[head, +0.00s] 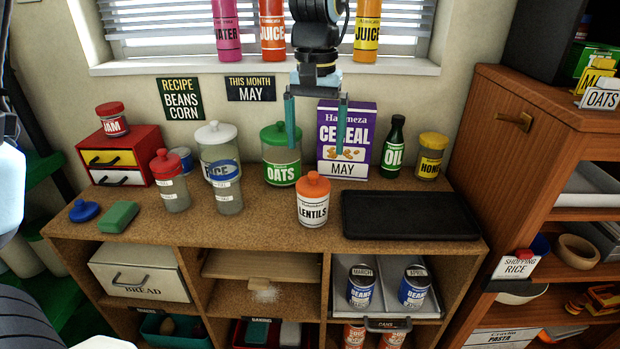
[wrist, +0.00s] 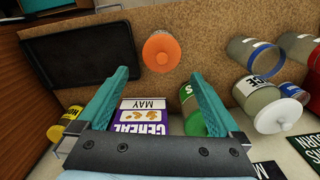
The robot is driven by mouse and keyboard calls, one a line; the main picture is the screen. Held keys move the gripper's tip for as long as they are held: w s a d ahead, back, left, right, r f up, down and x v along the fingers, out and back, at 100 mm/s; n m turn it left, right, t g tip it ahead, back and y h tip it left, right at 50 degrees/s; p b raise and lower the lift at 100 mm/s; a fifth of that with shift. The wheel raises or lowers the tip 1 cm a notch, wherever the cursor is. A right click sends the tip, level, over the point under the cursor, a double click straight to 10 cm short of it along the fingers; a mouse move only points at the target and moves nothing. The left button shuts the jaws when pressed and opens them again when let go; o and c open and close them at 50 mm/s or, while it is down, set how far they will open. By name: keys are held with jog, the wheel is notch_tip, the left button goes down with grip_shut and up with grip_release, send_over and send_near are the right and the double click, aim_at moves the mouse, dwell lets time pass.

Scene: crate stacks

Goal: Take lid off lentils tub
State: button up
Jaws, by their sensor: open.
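The lentils tub (head: 312,210) stands upright on the counter, white with an orange band and a "LENTILS" label. Its orange lid (head: 313,184) with a knob is on it. In the wrist view the orange lid (wrist: 161,52) shows from above, beyond my fingertips, and hides most of the tub. My gripper (head: 316,122) is open and empty, pointing down, above the counter and higher than the tub. In the wrist view my gripper (wrist: 160,75) has its two teal fingers spread wide, with nothing between the tips.
A black tray (head: 408,215) lies right of the tub. Behind stand the oats jar (head: 281,165), cereal box (head: 344,150), oil bottle (head: 395,145) and honey jar (head: 431,160). The rice jar (head: 219,155) and a red-lidded jar (head: 172,188) stand left.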

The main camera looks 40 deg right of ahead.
aim_at(313, 174)
notch_tip(313, 174, down, 3)
jog(key=shift+f+p, duration=0.15)
jog(key=shift+p, duration=0.15)
jog(key=shift+a+f+p, duration=0.15)
jog(key=shift+f+p, duration=0.45)
jog(key=shift+f, duration=0.8)
jog(key=shift+a+f+p, duration=0.15)
jog(key=shift+f+p, duration=0.4)
jog(key=shift+f, duration=0.8)
jog(key=c, duration=1)
jog(key=shift+c, duration=0.2)
jog(key=shift+r, duration=0.15)
